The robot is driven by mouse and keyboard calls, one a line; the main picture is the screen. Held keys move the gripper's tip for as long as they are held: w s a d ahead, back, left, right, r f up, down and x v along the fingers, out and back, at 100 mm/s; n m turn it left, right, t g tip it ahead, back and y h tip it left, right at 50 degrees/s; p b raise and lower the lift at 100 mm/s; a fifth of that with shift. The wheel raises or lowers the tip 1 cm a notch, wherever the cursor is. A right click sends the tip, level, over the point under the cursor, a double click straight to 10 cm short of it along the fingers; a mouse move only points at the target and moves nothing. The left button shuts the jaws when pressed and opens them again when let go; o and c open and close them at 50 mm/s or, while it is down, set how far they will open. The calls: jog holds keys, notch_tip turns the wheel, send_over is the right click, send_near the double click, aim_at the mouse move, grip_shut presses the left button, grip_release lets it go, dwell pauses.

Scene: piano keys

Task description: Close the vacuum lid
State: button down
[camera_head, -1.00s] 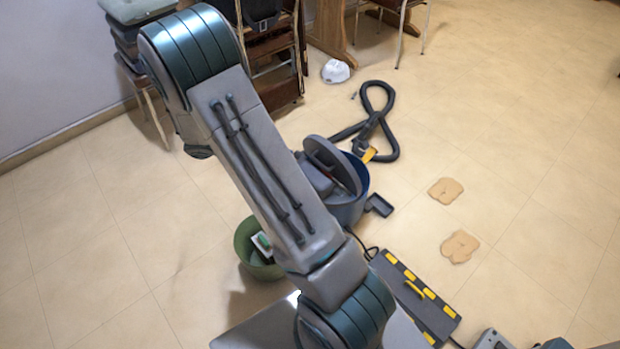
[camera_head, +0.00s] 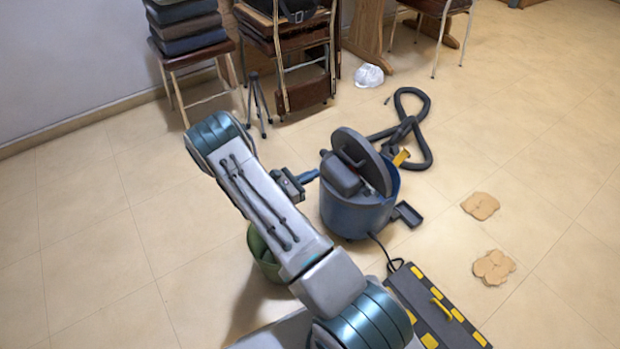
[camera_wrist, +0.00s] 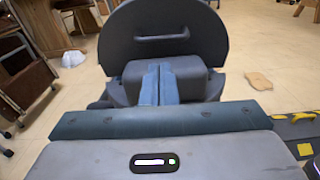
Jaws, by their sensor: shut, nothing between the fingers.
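The vacuum (camera_head: 355,208) is a blue round canister standing on the floor right of my arm. Its dark grey round lid (camera_head: 362,160) is open, tilted up, with a grey motor block (camera_head: 341,175) in front of it. In the wrist view the lid (camera_wrist: 163,40) stands upright with a slot handle, behind the block (camera_wrist: 200,78). My gripper (camera_head: 312,175) is shut and empty, just left of the canister's upper part. In the wrist view my blue fingers (camera_wrist: 158,82) are together in front of the block; whether they touch it I cannot tell.
A green bin (camera_head: 262,255) stands left of the vacuum, partly behind my arm. A black hose (camera_head: 425,130) lies behind right. A dark toolbox with yellow marks (camera_head: 435,310) lies in front right.

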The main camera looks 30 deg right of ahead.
aim_at(346, 158)
jog(key=d+b, duration=0.1)
jog(key=d, duration=0.2)
jog(key=d+b, duration=0.1)
jog(key=d, duration=0.2)
jog(key=w+d+b, duration=0.1)
jog(key=d, duration=0.2)
jog(key=shift+d+f, duration=0.2)
jog(key=shift+w+d, duration=0.1)
jog(key=shift+d, duration=0.3)
jog(key=shift+r, duration=0.1)
